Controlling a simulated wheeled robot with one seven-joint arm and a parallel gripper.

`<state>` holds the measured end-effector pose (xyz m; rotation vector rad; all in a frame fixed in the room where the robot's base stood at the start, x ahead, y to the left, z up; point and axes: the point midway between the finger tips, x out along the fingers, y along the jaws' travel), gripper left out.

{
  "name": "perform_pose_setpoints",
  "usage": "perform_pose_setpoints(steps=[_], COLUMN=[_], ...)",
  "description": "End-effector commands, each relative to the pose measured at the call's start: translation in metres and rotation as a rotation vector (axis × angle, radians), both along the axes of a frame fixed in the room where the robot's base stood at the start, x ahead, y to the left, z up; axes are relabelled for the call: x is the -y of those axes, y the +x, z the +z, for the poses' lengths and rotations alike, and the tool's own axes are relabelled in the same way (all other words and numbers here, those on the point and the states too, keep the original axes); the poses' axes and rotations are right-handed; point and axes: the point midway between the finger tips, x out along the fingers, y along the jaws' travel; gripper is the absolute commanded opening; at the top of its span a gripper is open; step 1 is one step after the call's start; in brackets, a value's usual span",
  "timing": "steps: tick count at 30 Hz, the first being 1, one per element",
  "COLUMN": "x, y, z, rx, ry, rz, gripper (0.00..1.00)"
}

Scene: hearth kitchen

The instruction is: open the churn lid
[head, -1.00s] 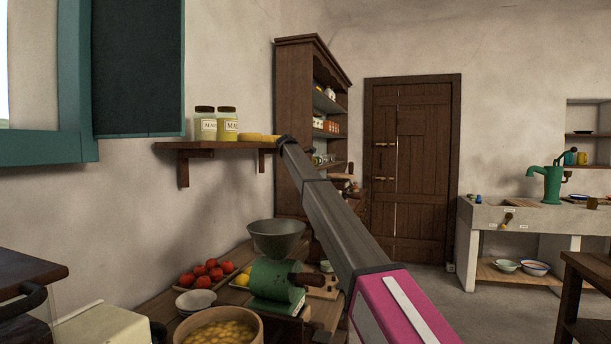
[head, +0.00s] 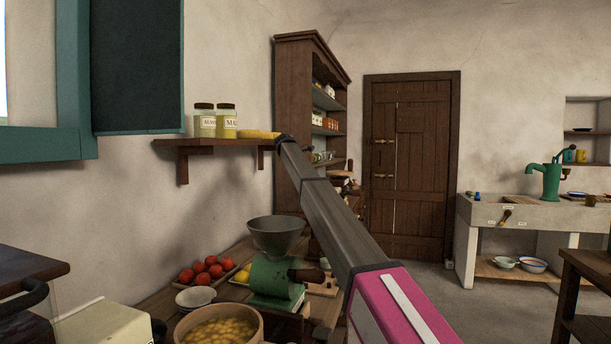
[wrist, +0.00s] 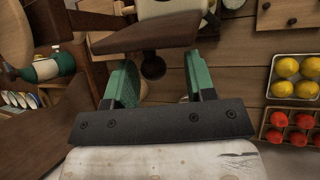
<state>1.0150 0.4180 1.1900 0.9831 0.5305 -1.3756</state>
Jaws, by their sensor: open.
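My gripper (wrist: 160,80) shows in the wrist view, its two green-padded fingers apart with nothing held between them. A dark rounded knob (wrist: 152,67) shows between and beyond the fingers, under a brown wooden piece (wrist: 135,36). I cannot tell whether these belong to the churn or its lid, or how far they are from the fingertips. In the head view a green drum-like body (head: 270,274) with a dark wooden handle stands on the table, possibly the churn; no lid can be made out. My gripper does not show in the head view.
Tomatoes (head: 208,268), lemons (wrist: 297,78) and a wooden bowl of yellow food (head: 218,332) crowd the table. A wall shelf (head: 215,144) with jars is above. A green bottle (wrist: 47,69) lies left in the wrist view.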

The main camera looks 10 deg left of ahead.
Motion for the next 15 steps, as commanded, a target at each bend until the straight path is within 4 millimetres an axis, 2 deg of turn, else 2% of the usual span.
perform_pose_setpoints(steps=[8,15], x=[-0.011,-0.035], y=[-0.001,-0.009], z=[0.016,0.049], rx=[0.002,0.001], ry=[0.0,0.0], rz=[0.0,0.002], gripper=[0.5,0.5])
